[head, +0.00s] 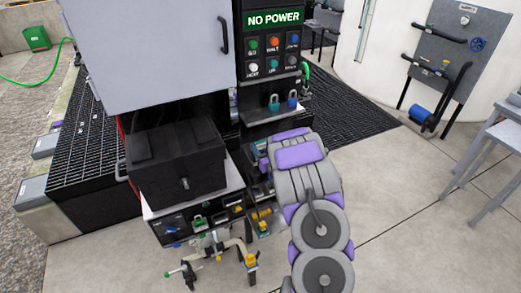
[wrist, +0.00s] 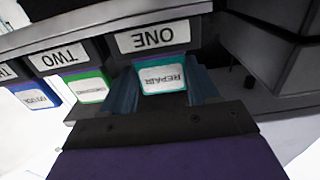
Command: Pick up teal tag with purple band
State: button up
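In the wrist view, a teal-edged tag (wrist: 163,77) with a white face reading REPAIR hangs under the plate marked ONE. A purple band runs across its edge nearest the plate. The picture shows it upside down. My gripper (wrist: 163,88) is open, with one blue finger on each side of the tag. I cannot tell whether either finger touches it. In the head view, my arm's end reaches the front of the black cabinet, and its fingers and the tag are hidden or too small to make out.
A green-edged tag (wrist: 92,87) hangs under plate TWO, with a blue-edged tag (wrist: 38,97) beyond it. A dark box (wrist: 280,55) stands right of the fingers. In the head view, a black box (head: 175,160) sits left of my arm, and a clamp stand (head: 215,250) stands below it.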

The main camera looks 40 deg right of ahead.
jog(key=shift+a, duration=0.15)
jog(key=c, duration=0.6)
jog(key=shift+r, duration=0.2)
jog(key=shift+r, duration=0.3)
jog(key=s+r+p, duration=0.4)
jog(key=s+p, duration=0.3)
jog(key=s, duration=0.9)
jog(key=shift+a+p, duration=0.3)
jog(key=shift+a, duration=0.1)
